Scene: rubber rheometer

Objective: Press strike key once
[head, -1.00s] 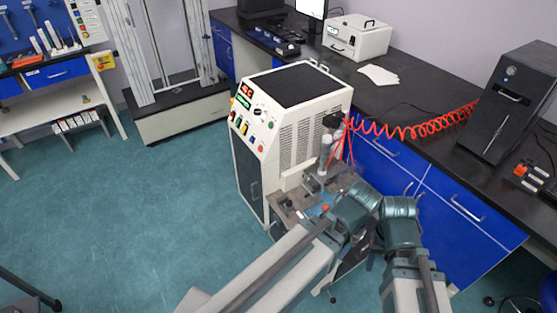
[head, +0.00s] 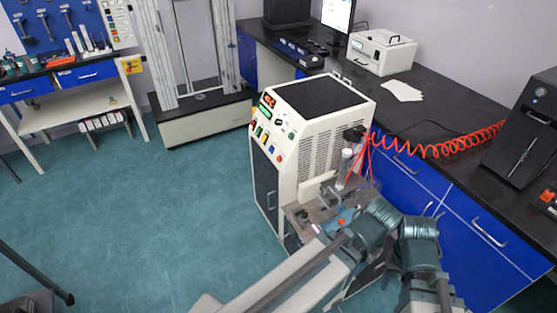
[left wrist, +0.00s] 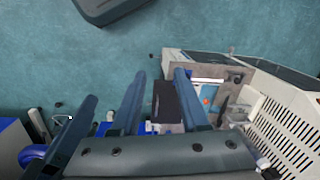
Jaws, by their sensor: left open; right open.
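The cream rheometer (head: 327,137) stands in the middle of the head view. Its sloped front panel (head: 268,128) has red and green displays and several small coloured buttons; I cannot tell which one is the strike key. A small red knob (head: 341,222) shows on its low work platform, and it also shows in the left wrist view (left wrist: 206,101). My left gripper (left wrist: 160,82) has its dark fingers apart and empty, beside the platform in the left wrist view. In the head view my arm links cover part of the platform. My right gripper is hard to make out there.
A red coiled hose (head: 440,147) runs from the rheometer over the blue-fronted bench (head: 425,193). A black machine (head: 525,125) stands on that bench. A tall test frame (head: 203,115) stands behind left. The teal floor (head: 150,220) left of the rheometer is clear.

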